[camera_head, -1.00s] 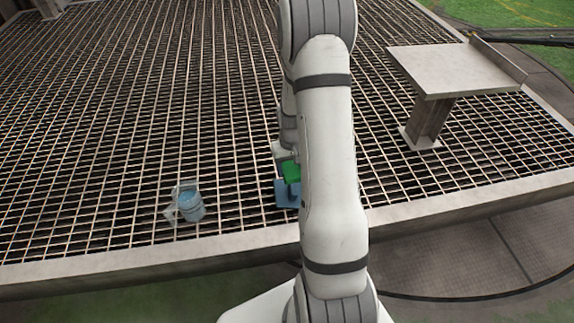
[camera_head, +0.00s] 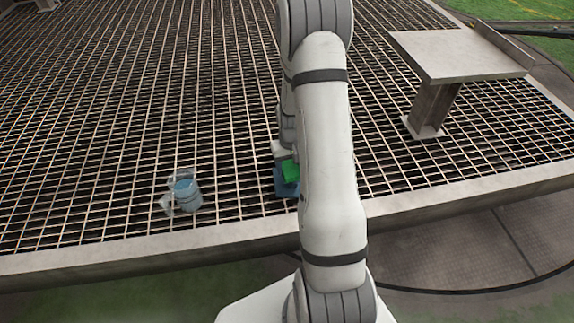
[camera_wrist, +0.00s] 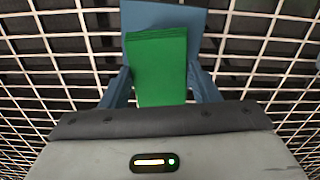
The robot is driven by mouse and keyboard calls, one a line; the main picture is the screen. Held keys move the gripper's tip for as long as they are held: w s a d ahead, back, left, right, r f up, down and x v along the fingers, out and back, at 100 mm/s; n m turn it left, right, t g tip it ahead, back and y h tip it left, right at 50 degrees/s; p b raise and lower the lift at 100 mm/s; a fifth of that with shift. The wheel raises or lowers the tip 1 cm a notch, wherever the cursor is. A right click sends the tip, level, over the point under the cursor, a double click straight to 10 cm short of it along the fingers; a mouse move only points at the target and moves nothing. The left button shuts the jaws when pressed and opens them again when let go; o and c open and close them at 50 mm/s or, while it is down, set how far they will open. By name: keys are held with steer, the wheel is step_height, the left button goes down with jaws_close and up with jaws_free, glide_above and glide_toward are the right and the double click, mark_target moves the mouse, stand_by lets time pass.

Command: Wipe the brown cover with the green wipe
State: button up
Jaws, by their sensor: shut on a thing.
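The green wipe (camera_wrist: 159,62) is a flat green block between the two blue-grey fingers of my gripper (camera_wrist: 161,84), which is shut on it. In the head view the wipe (camera_head: 291,172) shows at the left side of my arm, which hides part of it. A blue flat thing (camera_wrist: 162,16) lies behind the wipe in the wrist view. In the head view this blue thing (camera_head: 284,187) is just below the wipe and partly hidden by my arm. I cannot tell whether the wipe touches it. I see no brown cover in either view.
A clear bucket or jug with a blue inside (camera_head: 187,194) stands on the metal grating (camera_head: 120,130) left of my gripper. A grey-beige raised table (camera_head: 460,55) stands on a post at the right. A beam (camera_head: 120,262) edges the grating in front.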

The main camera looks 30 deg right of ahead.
mark_target(291, 174)
steer(key=shift+f+b, duration=0.9)
steer(key=shift+f, duration=0.4)
stand_by(0.5)
steer(key=shift+s, duration=0.1)
